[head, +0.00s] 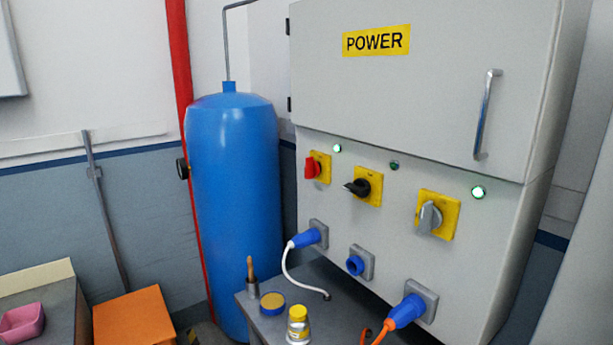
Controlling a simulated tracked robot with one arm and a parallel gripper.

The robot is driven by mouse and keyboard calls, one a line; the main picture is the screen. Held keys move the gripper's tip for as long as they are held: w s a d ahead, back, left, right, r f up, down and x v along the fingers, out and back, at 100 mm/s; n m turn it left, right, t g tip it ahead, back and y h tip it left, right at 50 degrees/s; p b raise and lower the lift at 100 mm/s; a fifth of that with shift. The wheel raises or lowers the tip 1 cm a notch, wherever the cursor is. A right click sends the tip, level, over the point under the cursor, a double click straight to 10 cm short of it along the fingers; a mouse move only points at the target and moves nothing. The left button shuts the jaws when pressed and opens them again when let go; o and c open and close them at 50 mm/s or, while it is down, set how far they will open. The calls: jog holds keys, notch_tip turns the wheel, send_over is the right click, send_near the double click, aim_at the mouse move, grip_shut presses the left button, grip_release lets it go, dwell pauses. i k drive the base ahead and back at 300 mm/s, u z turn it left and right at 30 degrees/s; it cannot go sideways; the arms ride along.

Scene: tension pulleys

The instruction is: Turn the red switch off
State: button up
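The red switch (312,167) is a rotary knob on a yellow square plate, at the left of the switch row on the grey power cabinet (400,90). A small lamp (337,148) above and right of it is lit pale green. A black switch (357,187) and a grey switch (430,217) sit on yellow plates to its right. The lamp above the black switch looks dark, and the lamp by the grey switch (478,192) is lit. My gripper does not show in this view.
A tall blue tank (235,190) stands left of the cabinet. Blue plugs with a white cable (306,238) and an orange cable (405,312) sit in sockets below the switches. A grey bench (340,310) with small jars is underneath. An orange box (135,318) is lower left.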

aim_at(312, 170)
jog(key=u, duration=0.9)
jog(key=i, duration=1.3)
jog(key=z, duration=0.3)
jog(key=i, duration=0.85)
jog(key=z, duration=0.6)
